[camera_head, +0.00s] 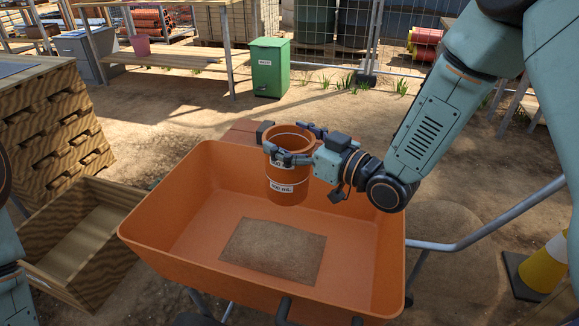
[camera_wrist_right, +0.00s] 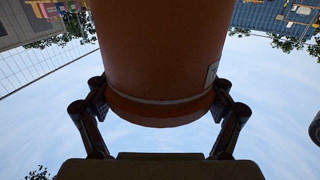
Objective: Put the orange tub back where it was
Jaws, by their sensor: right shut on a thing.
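The orange tub (camera_head: 287,186) is an upright, open-topped cylinder with white labels. In the head view it shows over the far part of an orange wheelbarrow tray (camera_head: 180,250). My right gripper (camera_head: 287,149) is shut around the tub's upper part. In the right wrist view the tub (camera_wrist_right: 160,60) fills the middle, with a finger of my right gripper (camera_wrist_right: 160,115) on each side. I cannot tell exactly how high the tub's base is above the tray floor. The left gripper does not show.
A brown sand-coloured patch (camera_head: 273,251) lies on the tray floor. A wooden crate (camera_head: 80,240) and stacked pallets (camera_head: 50,140) stand at left. A green bin (camera_head: 269,67) and a workbench (camera_head: 165,60) stand behind. A yellow and white cone (camera_head: 545,265) stands at right.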

